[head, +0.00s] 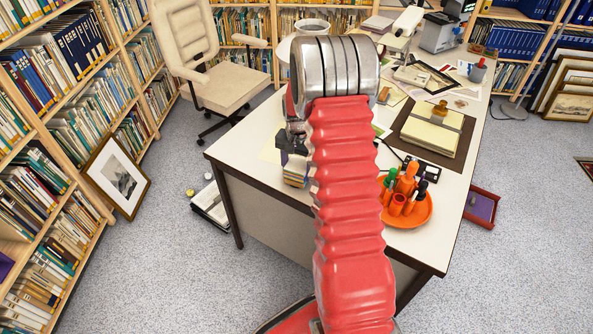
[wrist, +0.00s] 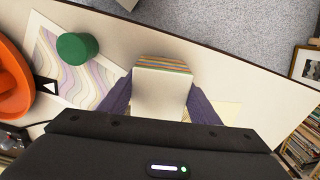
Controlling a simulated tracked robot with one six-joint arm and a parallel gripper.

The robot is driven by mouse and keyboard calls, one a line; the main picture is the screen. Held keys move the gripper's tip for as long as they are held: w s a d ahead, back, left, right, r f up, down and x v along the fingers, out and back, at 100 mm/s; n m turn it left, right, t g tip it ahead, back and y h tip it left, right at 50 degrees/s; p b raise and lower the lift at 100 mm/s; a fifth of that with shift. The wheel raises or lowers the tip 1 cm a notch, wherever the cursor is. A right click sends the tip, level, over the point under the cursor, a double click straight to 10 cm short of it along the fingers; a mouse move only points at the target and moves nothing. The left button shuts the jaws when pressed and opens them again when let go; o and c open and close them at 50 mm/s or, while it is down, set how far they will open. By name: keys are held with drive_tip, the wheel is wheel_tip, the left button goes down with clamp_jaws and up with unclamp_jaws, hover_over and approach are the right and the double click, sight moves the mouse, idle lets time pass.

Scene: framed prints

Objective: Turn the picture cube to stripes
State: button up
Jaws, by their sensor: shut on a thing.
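The picture cube (wrist: 160,92) is between the two fingers of my gripper (wrist: 161,100) in the wrist view. Its face toward the wrist camera is plain pale, and the side at the top of that view has coloured stripes. The fingers touch it on the left and right. In the head view the cube (head: 294,176) shows below my dark gripper (head: 293,150), near the table's left front part, with yellowish stripes on its visible side. I cannot tell whether it rests on the table or hangs just above it. Its other faces are hidden.
A sheet with wavy stripes (wrist: 50,68) lies beside the cube, with a green round object (wrist: 77,47) on it. An orange tray (head: 408,213) with markers stands right of my arm. A yellow pad on a dark board (head: 432,134) lies farther back. The table edge is close.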

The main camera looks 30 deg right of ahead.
drive_tip(key=n, duration=0.4)
drive_tip(key=shift+w, duration=0.15)
drive_tip(key=n, duration=0.3)
drive_tip(key=shift+d+n, duration=0.1)
drive_tip(key=shift+n, duration=0.3)
drive_tip(key=n, duration=0.4)
drive_tip(key=shift+d, duration=0.1)
drive_tip(key=shift+r+n, duration=0.1)
drive_tip(key=shift+n, duration=2)
drive_tip(key=shift+d, duration=0.1)
drive_tip(key=o, duration=0.7)
drive_tip(key=shift+c, duration=0.2)
drive_tip(key=o, duration=0.4)
